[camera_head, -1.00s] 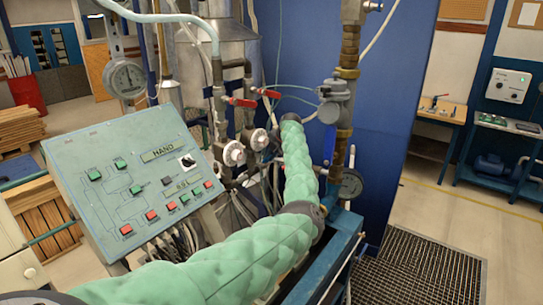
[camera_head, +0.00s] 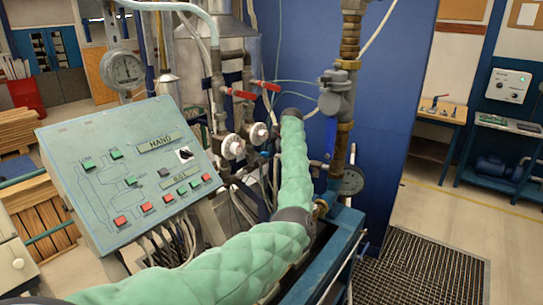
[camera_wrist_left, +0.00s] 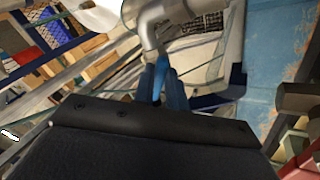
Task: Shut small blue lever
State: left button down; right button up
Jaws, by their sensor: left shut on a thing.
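A small bright blue lever (camera_wrist_left: 161,72) shows in the left wrist view, below a grey metal pipe fitting. My left gripper (camera_wrist_left: 163,92) has its narrow blue-grey fingers on both sides of the lever and is shut on it. In the head view my green padded left arm reaches up to the pipework, and its fingers and the small lever are hidden behind the arm. A larger blue handle (camera_head: 330,137) hangs beside the vertical pipe, right of my arm. My right gripper is not in view.
The control panel (camera_head: 130,170) stands left of my arm. Red valve handles (camera_head: 240,93) and round white-faced fittings (camera_head: 232,146) are close to my wrist on the left. A floor grate (camera_head: 425,265) is at lower right.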

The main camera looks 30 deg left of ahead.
pick_arm(q)
jog(key=m, duration=0.9)
jog(key=shift+s+d+m, duration=0.2)
jog(key=shift+s+m, duration=0.1)
jog(key=shift+s, duration=0.1)
jog(key=shift+s+m, duration=0.1)
jog(key=shift+m, duration=0.8)
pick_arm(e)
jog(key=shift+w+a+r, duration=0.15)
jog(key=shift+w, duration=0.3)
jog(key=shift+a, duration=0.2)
